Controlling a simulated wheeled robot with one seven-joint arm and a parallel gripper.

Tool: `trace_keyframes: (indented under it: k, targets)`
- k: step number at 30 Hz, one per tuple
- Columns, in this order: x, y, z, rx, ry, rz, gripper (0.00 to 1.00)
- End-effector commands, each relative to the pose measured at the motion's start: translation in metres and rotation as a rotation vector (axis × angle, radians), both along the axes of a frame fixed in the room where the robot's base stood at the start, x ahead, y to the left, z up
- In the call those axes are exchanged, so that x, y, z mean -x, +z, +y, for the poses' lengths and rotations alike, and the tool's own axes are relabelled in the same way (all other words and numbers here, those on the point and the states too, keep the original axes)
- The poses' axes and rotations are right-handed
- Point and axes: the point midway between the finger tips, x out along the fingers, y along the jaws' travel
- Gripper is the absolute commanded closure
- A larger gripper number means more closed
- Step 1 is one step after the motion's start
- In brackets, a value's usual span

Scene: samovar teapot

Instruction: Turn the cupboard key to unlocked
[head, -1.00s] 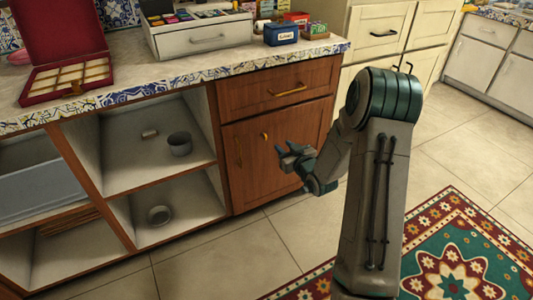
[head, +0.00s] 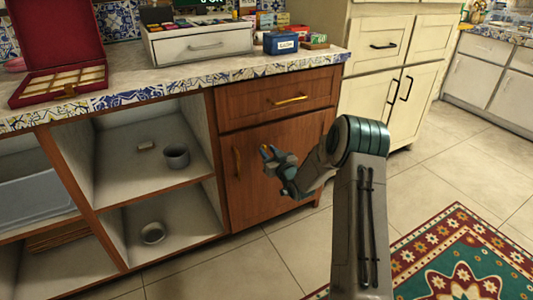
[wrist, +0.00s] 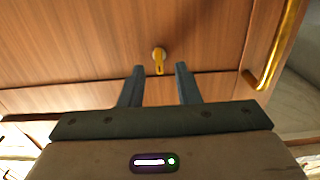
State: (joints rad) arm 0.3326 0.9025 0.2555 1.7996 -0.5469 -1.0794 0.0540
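The cupboard key (wrist: 159,58) is a small brass key in the wooden cupboard door (wrist: 90,40). In the wrist view it sits just beyond the fingertips, between them across the picture, with its bow hanging downward. My gripper (wrist: 160,72) is open, one dark finger on each side of the key's line, and nothing is between the fingers. In the head view my gripper (head: 266,154) is in front of the cupboard door (head: 252,195), at about the key's height, and mostly hides the key.
A long brass door handle (wrist: 272,50) stands right of the key in the wrist view. A drawer with a brass handle (head: 290,100) is above the door. Open shelves (head: 130,165) holding a cup (head: 176,156) lie to the left.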

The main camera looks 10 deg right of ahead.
Motion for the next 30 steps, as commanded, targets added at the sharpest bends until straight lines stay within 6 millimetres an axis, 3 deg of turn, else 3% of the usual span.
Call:
trace_keyframes:
  k: [6, 16, 19, 30]
  targets:
    - [-0.017, -0.001, 0.005, -0.001, 0.000, 0.000, 0.71]
    - [-0.020, 0.000, 0.006, -0.001, 0.000, 0.001, 0.71]
    - [-0.020, 0.000, 0.006, -0.001, 0.000, 0.001, 0.98]
    - [-0.020, 0.000, 0.006, -0.026, -0.001, 0.008, 1.00]
